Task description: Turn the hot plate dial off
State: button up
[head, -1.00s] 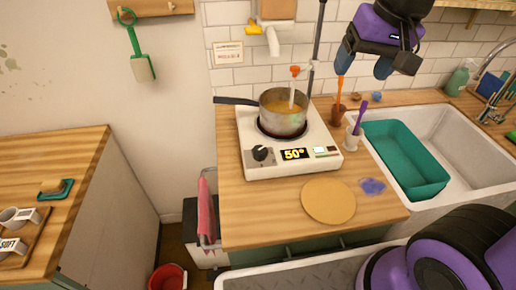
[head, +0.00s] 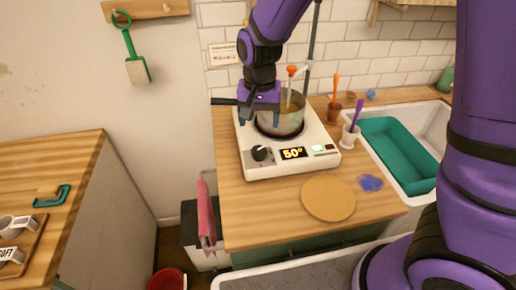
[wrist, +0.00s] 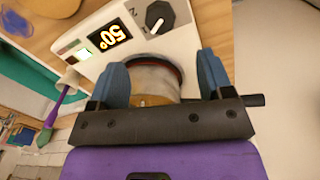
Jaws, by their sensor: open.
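The white hot plate (head: 290,165) stands on the wooden counter with its display reading 50°. Its black dial (head: 260,153) is at the front left, left of the display; it also shows in the wrist view (wrist: 159,17), with a white pointer mark. A metal pot (head: 290,121) of yellowish liquid sits on the plate, partly hidden behind my gripper. My gripper (head: 259,118) is open, above the hot plate's left side, behind and above the dial. In the wrist view my blue fingers (wrist: 161,80) are apart, with the pot between them in the picture and the dial beyond them.
The pot's dark handle (head: 224,101) sticks out left, close to my gripper. A thermometer with an orange top (head: 291,70) stands in the pot. A round board (head: 328,199) lies in front, and a cup with a purple tool (head: 350,134) stands right.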

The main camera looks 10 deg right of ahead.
aim_at(259, 149)
notch_tip(259, 149, down, 11)
jog(key=shift+r, duration=0.15)
dwell(0.4)
jog(key=c, duration=0.9)
